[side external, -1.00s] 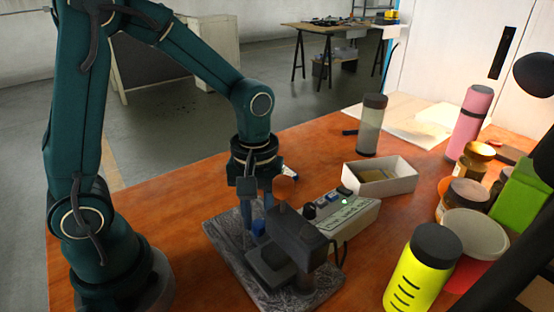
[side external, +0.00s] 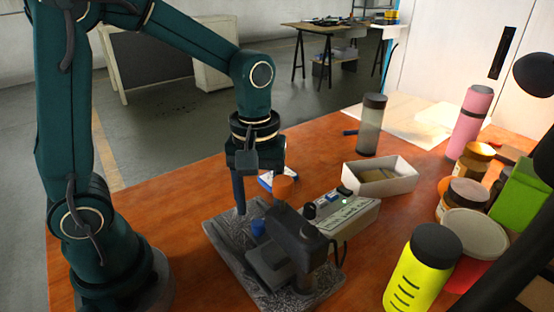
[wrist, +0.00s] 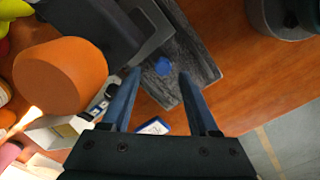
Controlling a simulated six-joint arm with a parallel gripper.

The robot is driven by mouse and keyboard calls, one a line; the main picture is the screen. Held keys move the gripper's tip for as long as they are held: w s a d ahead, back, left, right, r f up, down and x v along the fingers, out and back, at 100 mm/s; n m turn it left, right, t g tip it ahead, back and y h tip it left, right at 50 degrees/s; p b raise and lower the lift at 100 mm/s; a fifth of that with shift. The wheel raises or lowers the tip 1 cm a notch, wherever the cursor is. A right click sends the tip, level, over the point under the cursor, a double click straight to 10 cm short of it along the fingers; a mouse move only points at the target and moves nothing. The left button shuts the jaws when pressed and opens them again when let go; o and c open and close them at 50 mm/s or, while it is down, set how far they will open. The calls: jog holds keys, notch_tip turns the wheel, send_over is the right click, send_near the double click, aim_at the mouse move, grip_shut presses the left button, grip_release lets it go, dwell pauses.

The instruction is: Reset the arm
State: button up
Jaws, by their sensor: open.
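My gripper (wrist: 160,80) is open and empty in the wrist view, its two blue-grey fingers spread apart. Between and beyond the fingertips a small blue block (wrist: 162,66) lies on the dark mottled plate (wrist: 191,52). In the side view my gripper (side external: 240,207) hangs above the back left part of the plate (side external: 222,233), pointing down. The blue block (side external: 258,228) sits on the plate beside the dark grey machine head (side external: 300,238). The fingers are apart from the block. One finger is largely hidden in the side view.
An open white box (side external: 382,180), a grey bottle (side external: 371,127) and a pink bottle (side external: 469,122) stand behind. A yellow bottle (side external: 422,270) and several jars crowd the right. The table's left part is clear.

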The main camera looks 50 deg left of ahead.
jog(key=shift+r, duration=0.75)
jog(key=shift+w+r, duration=0.1)
jog(key=shift+r, duration=0.25)
jog(key=s+r+m+t, duration=0.4)
jog(key=s+m, duration=0.3)
jog(key=m, duration=0.2)
jog(key=shift+s+a+r+t, duration=0.25)
jog(key=shift+a+t, duration=0.1)
jog(key=shift+t, duration=0.45)
